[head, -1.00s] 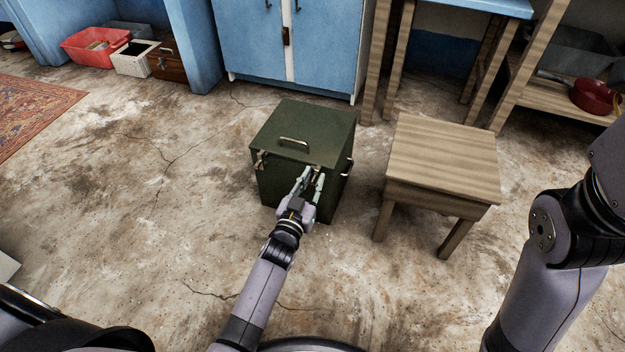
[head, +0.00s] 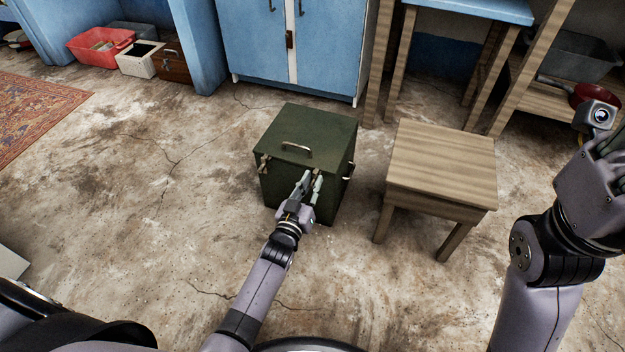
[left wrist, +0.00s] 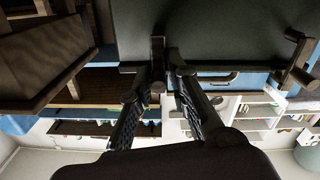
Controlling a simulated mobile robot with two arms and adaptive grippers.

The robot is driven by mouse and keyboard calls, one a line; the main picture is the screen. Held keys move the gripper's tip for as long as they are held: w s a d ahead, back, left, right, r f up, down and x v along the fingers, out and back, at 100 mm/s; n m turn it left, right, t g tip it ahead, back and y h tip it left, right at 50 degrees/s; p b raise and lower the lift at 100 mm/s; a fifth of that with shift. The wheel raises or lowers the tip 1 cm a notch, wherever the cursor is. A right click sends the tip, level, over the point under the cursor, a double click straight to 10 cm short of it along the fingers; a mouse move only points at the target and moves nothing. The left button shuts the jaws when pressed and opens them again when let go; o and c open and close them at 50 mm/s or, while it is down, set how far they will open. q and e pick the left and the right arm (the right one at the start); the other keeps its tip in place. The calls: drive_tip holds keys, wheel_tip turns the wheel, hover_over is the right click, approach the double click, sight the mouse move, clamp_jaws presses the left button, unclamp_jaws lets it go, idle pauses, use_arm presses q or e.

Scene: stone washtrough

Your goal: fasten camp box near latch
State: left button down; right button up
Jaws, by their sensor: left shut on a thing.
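The camp box (head: 300,155) is a dark green box with a handle on its closed lid, standing on the floor in the head view. My left gripper (head: 310,177) is at the top of its near side, by the right-hand front corner. It is shut on the near latch (left wrist: 158,58), which shows between the fingertips in the left wrist view; the fingers hide most of it in the head view. Another latch (head: 263,164) is at the box's left front corner and also shows in the left wrist view (left wrist: 297,62). My right gripper is mostly cut off at the right edge.
A wooden stool (head: 442,165) stands close to the right of the box. A blue cupboard (head: 290,45) is behind it. A red bin (head: 100,45) and smaller boxes stand far left. The floor left of the box is clear.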

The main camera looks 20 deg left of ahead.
use_arm(q)
drive_tip(key=shift+d+f, duration=0.1)
drive_tip(key=shift+d, duration=0.15)
drive_tip(key=c, duration=1.7)
unclamp_jaws()
drive_tip(key=shift+o, duration=0.2)
drive_tip(key=shift+a, duration=0.1)
drive_tip(key=s, duration=0.7)
drive_tip(key=shift+s+a, duration=0.2)
drive_tip(key=shift+s, duration=0.1)
